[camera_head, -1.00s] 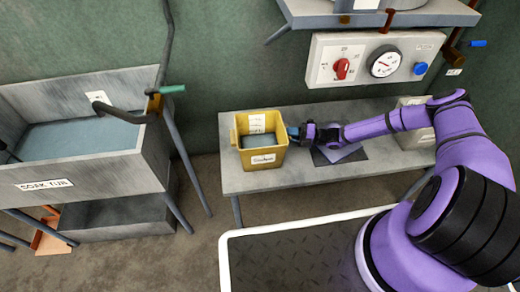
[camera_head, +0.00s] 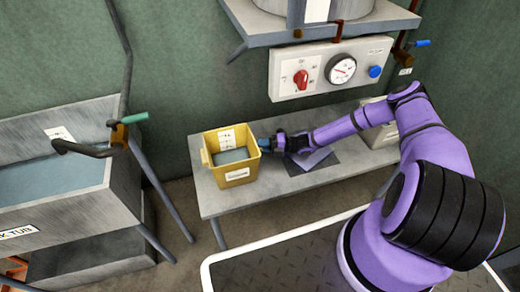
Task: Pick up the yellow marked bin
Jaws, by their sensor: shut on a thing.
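The yellow bin (camera_head: 238,178) is on the left part of the grey metal bench (camera_head: 215,206), upright. It has a white label on its front and a paper on its inner back wall. A grey-blue surface shows inside it. My gripper (camera_head: 265,146) reaches in from the right and is shut on the bin's right rim. The fingertips are small and partly hidden at the rim. The bin appears to rest on the bench; I cannot tell any gap under it.
A soak tub (camera_head: 110,195) with a green-handled tap (camera_head: 130,119) stands to the left. A control panel (camera_head: 318,70) with a red knob and a gauge hangs above the bench. A dark mat with a paper (camera_head: 312,158) and a pale box (camera_head: 376,125) lie to the right.

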